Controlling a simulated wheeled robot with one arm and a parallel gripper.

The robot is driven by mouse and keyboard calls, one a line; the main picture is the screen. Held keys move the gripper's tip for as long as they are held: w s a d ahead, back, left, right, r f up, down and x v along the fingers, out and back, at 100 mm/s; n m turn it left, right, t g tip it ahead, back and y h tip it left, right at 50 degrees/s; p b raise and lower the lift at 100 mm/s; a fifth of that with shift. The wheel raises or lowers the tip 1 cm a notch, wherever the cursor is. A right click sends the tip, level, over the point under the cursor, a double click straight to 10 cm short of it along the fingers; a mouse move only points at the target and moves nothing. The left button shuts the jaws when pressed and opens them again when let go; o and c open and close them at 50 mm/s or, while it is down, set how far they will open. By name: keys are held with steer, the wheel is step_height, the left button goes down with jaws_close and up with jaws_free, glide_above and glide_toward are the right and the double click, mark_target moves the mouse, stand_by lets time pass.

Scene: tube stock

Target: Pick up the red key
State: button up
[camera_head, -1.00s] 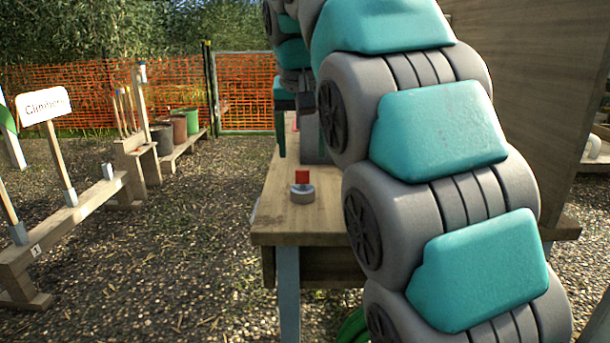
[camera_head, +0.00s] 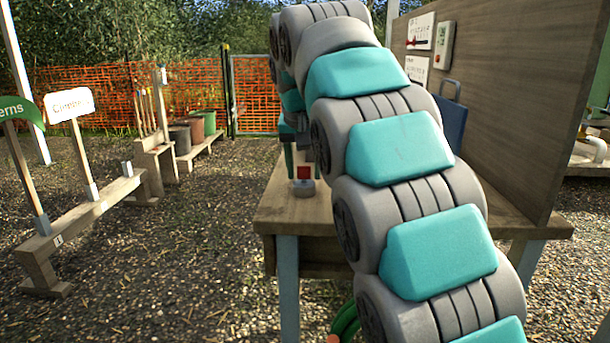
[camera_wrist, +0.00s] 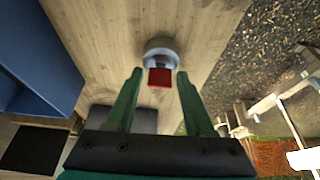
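The red key (camera_head: 304,172) stands upright in a round grey holder (camera_head: 303,189) near the front left of the wooden bench (camera_head: 285,215). In the wrist view the red key (camera_wrist: 159,78) shows as a red block in front of the grey holder (camera_wrist: 161,48). My gripper (camera_wrist: 158,73) is open, with a green finger to each side of the key and a gap on both sides. In the head view my gripper (camera_head: 298,160) is close to the key and partly hidden by my arm. Whether the fingers are at the key's depth I cannot tell.
A tall wooden panel (camera_head: 495,105) stands along the bench's right side, with a blue object (camera_head: 452,118) by it. That side shows a large blue surface in the wrist view (camera_wrist: 40,45). The gravel left of the bench is free.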

jaws_close()
stand_by(0.3)
steer(key=shift+r, duration=0.1)
